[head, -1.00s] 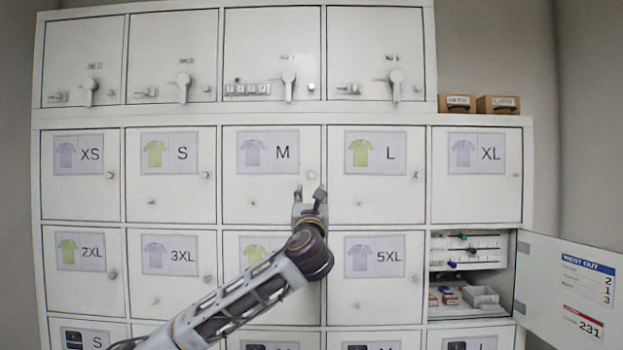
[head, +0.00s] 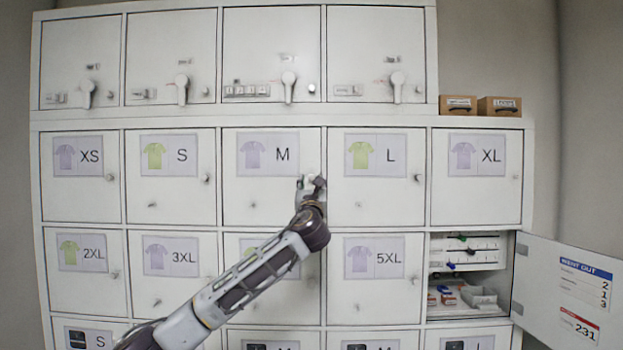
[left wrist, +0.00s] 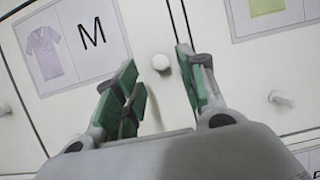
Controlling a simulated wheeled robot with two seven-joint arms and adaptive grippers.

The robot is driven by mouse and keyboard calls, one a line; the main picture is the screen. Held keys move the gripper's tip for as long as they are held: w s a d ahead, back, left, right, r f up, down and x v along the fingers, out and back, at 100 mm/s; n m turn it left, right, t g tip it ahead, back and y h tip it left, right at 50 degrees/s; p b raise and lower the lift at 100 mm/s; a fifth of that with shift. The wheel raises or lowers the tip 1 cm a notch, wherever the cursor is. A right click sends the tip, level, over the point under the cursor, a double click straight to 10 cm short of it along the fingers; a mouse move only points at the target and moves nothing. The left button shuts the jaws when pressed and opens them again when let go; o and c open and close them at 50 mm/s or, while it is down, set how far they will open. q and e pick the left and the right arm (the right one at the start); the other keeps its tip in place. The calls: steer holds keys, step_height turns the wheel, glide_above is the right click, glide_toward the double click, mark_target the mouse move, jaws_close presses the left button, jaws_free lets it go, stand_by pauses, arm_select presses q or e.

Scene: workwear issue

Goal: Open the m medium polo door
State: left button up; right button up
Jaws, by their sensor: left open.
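The M polo door (head: 250,195) is a shut white locker door with a purple shirt label (head: 267,155). Its label also shows at the upper left of the left wrist view (left wrist: 68,45). The door's round white knob (left wrist: 161,62) sits near its right edge. My left gripper (head: 312,183) is at the right side of this door and hides most of the knob in the head view. In the left wrist view the left gripper (left wrist: 160,82) is open, with its green-padded fingers on either side of the knob and a visible gap around it. My right gripper is not in view.
The L door (head: 376,195) is shut just right of the M door. An open locker door (head: 567,290) swings out at the lower right, showing shelves with small items. Two brown boxes (head: 458,105) stand on the ledge at the upper right.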

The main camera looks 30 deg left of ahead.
mark_target(312, 178)
arm_select(q)
steer(key=shift+p+x, duration=0.55)
steer(key=shift+x, duration=1.35)
jaws_close()
